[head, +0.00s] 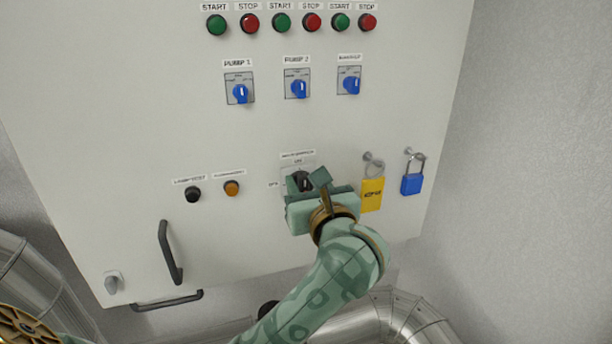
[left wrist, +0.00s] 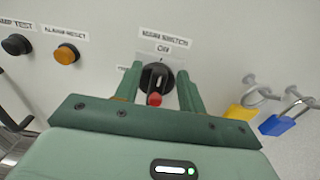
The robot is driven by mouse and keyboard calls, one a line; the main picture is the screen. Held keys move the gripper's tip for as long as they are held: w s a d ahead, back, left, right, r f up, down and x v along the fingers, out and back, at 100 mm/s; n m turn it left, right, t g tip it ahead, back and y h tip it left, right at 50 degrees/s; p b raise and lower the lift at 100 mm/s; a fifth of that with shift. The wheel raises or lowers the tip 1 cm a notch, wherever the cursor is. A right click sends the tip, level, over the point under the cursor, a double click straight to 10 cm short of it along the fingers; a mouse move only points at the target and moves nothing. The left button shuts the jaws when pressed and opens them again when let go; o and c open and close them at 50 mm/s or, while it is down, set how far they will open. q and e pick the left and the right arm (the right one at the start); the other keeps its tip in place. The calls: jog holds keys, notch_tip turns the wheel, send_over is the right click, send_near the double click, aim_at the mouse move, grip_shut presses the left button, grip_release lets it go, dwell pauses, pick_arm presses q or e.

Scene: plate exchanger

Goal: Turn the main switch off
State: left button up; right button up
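The main switch is a black rotary knob (head: 304,181) low on the grey cabinet door. In the left wrist view the knob (left wrist: 157,76) has a white mark at its top, below the ON label, and a red part at its lower end. Its handle looks roughly upright. My left gripper (head: 308,181) is at the switch. In the left wrist view its two fingers (left wrist: 160,88) stand apart, one on each side of the handle, with gaps visible; contact is not clear. The fingers partly hide the switch plate and the OFF label. My right gripper is not in view.
A black button (head: 193,194) and an orange button (head: 232,188) sit to the left. Blue selector knobs (head: 298,89) are above. A dark door handle (head: 170,252) projects lower left.

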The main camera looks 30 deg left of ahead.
pick_arm(q)
jog(key=shift+s+d, duration=0.1)
grip_shut()
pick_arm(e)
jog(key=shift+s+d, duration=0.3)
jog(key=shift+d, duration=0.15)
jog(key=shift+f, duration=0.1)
